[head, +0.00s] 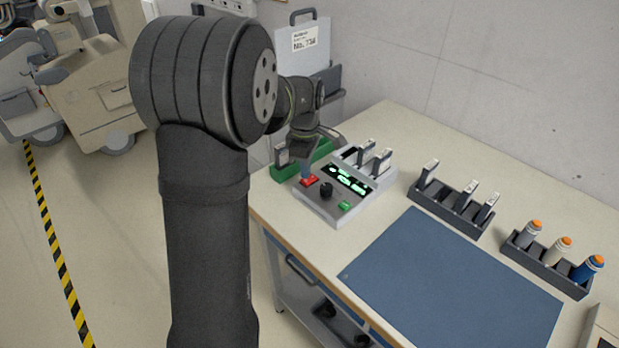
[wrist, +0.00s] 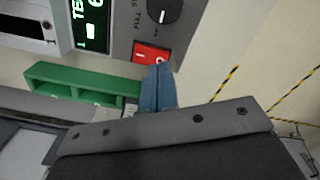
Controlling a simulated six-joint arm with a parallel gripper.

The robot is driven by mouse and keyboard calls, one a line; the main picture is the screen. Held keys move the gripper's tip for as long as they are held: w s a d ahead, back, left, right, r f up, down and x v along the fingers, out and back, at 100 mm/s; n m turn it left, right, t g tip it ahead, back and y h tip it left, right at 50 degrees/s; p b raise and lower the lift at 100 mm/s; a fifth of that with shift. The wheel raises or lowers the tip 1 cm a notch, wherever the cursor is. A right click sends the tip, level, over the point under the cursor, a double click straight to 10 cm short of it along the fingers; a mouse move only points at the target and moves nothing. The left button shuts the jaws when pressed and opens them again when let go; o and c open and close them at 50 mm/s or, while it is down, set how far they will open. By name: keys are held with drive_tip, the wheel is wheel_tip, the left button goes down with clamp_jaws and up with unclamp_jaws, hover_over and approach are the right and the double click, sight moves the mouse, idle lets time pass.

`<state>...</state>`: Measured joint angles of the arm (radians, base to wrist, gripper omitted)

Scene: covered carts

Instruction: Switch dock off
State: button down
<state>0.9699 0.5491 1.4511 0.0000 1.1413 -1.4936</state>
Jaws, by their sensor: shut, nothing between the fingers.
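The grey dock (head: 340,211) stands at the table's left end, with a lit green display (head: 347,179), a black knob (head: 326,190) and a green button (head: 344,206). Its red rocker switch (head: 309,181) is at the front left corner. The wrist view shows the red switch (wrist: 151,53) with white marks, beside the knob (wrist: 164,10) and the lit display (wrist: 90,22). My gripper (head: 305,172) points down at the switch, fingers together and empty. In the wrist view its blue fingertips (wrist: 158,72) overlap the switch's edge. I cannot tell whether they touch it.
A green tray (head: 287,170) lies close behind the dock. A dark rack of grey units (head: 452,205), a rack of orange-capped bottles (head: 545,262) and a blue mat (head: 450,285) are to the right. Bare table lies behind the racks.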

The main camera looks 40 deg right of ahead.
sight(306, 181)
drive_tip(key=shift+f, duration=0.95)
idle(0.6)
drive_tip(key=shift+r, duration=3.55)
drive_tip(key=shift+f, duration=0.15)
